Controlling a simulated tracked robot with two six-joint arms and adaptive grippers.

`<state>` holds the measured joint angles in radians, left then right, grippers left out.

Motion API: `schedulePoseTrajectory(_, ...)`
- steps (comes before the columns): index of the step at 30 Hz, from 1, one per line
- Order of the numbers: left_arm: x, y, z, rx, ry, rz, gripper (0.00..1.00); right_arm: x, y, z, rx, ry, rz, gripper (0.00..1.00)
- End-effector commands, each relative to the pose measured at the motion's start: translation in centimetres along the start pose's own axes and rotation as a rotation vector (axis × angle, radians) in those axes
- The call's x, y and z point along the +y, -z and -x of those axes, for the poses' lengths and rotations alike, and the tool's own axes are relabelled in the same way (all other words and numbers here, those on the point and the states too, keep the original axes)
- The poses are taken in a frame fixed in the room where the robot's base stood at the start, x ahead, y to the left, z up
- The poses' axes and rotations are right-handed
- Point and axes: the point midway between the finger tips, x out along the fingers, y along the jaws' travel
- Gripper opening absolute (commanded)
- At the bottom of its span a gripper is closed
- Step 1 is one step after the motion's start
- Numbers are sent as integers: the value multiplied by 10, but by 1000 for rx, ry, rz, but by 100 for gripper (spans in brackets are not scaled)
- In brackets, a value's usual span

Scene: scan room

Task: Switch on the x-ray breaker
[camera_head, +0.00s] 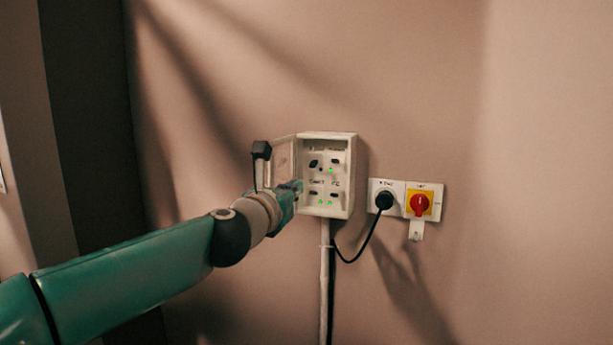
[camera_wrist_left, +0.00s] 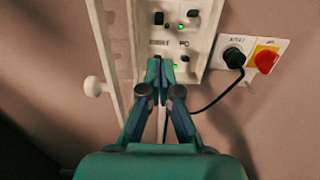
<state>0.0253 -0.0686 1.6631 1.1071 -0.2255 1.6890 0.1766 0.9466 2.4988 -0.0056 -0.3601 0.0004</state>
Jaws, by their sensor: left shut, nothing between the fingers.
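A white breaker box (camera_head: 325,137) is on the wall, its clear door (camera_head: 284,158) swung open to the left. Inside are two rows of dark switches, with small green lights lit in both rows. The labels are too small to read, so I cannot tell which switch is the x-ray breaker. My left gripper (camera_head: 298,186) is shut and empty at the lower left of the box. In the left wrist view its fingertips (camera_wrist_left: 159,64) are together in front of the lower row, hiding the lower left switch. I cannot tell whether they touch it. My right gripper is not in view.
Right of the box is a socket with a black plug (camera_head: 384,200) and a hanging cable (camera_head: 361,250). Beside it is a red rotary switch (camera_head: 419,204) on a yellow plate. A white conduit (camera_head: 324,275) runs down below the box. The door's white knob (camera_wrist_left: 92,86) sticks out left.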

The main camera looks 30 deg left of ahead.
Motion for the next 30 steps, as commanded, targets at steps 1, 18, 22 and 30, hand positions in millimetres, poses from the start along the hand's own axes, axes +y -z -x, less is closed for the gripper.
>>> schedulePoseTrajectory(1, 0, -1, 0, -2, 1, 3, 0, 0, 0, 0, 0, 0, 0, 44)
schedulePoseTrajectory(18, -2, 0, -27, 3, 3, 1, 0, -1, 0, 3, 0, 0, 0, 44)
schedulePoseTrajectory(22, -3, 0, -50, 2, 3, -1, 0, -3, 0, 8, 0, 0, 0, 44)
schedulePoseTrajectory(30, -3, -1, -91, 1, 4, -1, 0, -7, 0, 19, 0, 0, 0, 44)
